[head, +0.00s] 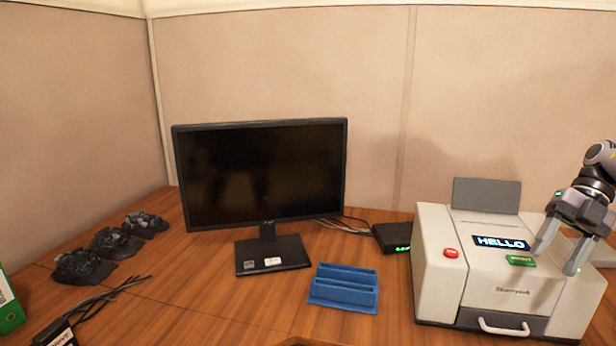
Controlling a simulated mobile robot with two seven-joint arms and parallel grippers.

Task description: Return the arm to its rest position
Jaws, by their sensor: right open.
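My right gripper (556,258) comes in from the right edge and hangs over the right part of a white machine (433,285). Its two grey fingers are spread apart, with nothing held between them. The machine has a lit "HELLO" display (500,242), a red button (451,253) and a front handle (503,326). My left gripper is not in view.
A black monitor (262,175) stands mid-table. A blue slotted holder (344,288) lies before it, and a black box (392,237) sits left of the machine. Dark lumps (113,242), cables and a green binder (9,305) are at left. Partition walls (285,70) close the back.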

